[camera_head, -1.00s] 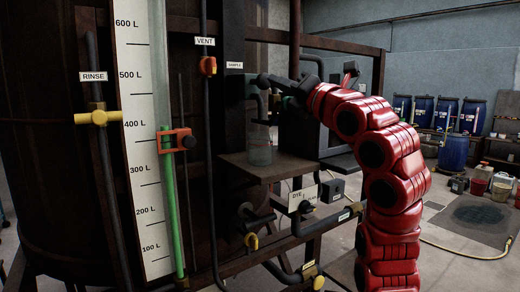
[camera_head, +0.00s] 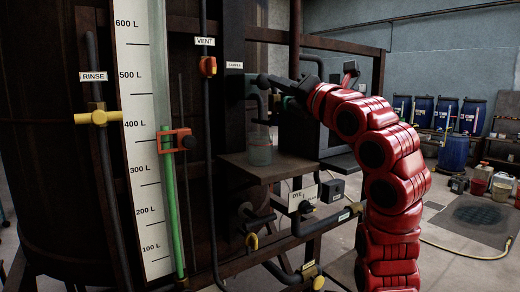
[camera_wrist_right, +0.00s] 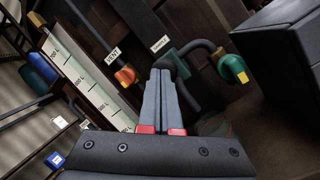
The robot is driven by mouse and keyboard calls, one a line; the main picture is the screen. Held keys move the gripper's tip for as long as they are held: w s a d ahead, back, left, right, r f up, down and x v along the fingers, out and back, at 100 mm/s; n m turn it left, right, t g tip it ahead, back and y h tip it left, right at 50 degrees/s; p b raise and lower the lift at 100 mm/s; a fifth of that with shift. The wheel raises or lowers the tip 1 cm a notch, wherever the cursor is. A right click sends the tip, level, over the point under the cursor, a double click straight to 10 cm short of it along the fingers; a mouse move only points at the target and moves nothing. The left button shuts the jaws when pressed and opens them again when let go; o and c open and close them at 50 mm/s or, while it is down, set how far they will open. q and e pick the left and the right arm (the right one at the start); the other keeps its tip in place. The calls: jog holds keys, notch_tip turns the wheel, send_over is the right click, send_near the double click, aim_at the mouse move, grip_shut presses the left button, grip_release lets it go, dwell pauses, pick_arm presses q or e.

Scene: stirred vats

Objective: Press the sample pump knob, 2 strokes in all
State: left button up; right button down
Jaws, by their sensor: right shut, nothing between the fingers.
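The white sample label (camera_head: 234,65) is on the dark frame beside the vat, and the label also shows in the right wrist view (camera_wrist_right: 160,43). My right gripper (camera_head: 264,79) is shut and empty, with its fingertips at the sample pump, just right of the label. In the right wrist view the closed fingers (camera_wrist_right: 160,74) point at a dark rounded part, probably the pump knob (camera_wrist_right: 178,66), which they partly cover. I cannot tell whether they touch it. A clear jar (camera_head: 259,150) stands below the pump. My left gripper is out of view.
The jar stands on a dark shelf (camera_head: 240,168). The orange vent valve (camera_head: 208,66), yellow rinse valve (camera_head: 97,118) and level scale (camera_head: 145,190) are to the left. A curved pipe with a yellow-green end (camera_wrist_right: 237,70) lies right of my fingers. Blue drums (camera_head: 446,114) stand far back.

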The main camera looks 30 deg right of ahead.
aim_at(266, 81)
jog(key=shift+w, duration=0.2)
jog(key=shift+w+a+f+b, duration=0.1)
jog(key=shift+w+b, duration=0.55)
jog(key=shift+w, duration=1.05)
jog(key=shift+s, duration=1.8)
jog(key=shift+w, duration=0.2)
